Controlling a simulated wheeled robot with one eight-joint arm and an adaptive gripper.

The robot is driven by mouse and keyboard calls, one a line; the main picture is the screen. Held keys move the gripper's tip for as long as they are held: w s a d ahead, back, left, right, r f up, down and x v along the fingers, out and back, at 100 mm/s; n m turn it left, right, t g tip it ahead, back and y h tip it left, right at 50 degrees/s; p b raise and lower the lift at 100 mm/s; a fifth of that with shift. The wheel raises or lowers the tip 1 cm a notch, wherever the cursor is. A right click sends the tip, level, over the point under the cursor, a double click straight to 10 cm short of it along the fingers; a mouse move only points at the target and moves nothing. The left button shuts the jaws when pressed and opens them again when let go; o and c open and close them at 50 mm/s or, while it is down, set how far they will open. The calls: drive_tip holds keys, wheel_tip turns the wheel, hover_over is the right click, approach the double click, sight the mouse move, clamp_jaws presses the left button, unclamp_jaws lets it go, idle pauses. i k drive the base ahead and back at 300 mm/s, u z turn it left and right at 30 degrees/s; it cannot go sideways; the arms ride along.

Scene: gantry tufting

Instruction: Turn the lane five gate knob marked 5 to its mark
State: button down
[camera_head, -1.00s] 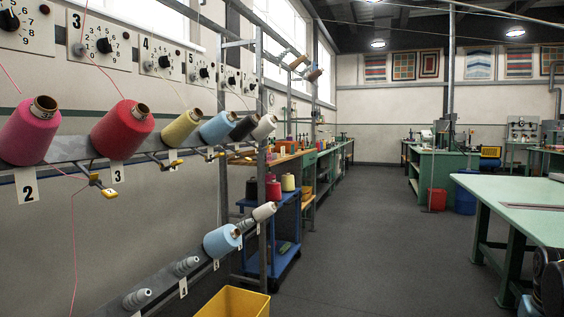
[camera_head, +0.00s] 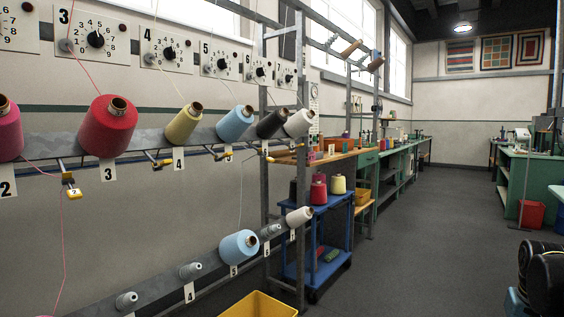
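The lane five gate knob (camera_head: 222,64) is a black dial on a white panel marked 5 (camera_head: 209,50), on the left wall between the panels marked 4 and 6. Its pointer and mark are too small to read. The light blue cone (camera_head: 235,124) of lane five sits on the upper rail below it. My gripper is not in view.
The upper cone rail (camera_head: 60,144) and a lower rail (camera_head: 165,285) run along the left wall. A yellow bin (camera_head: 258,304), a blue cart (camera_head: 318,236) and a grey upright post (camera_head: 300,200) stand in the middle. Grey floor (camera_head: 405,240) is open to the right.

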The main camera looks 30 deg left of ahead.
sight(221, 62)
drive_tip(key=u, duration=0.65)
drive_tip(key=i, duration=0.85)
drive_tip(key=u, duration=0.05)
drive_tip(key=k, duration=1.1)
drive_tip(key=u, duration=0.4)
drive_tip(key=i, duration=1)
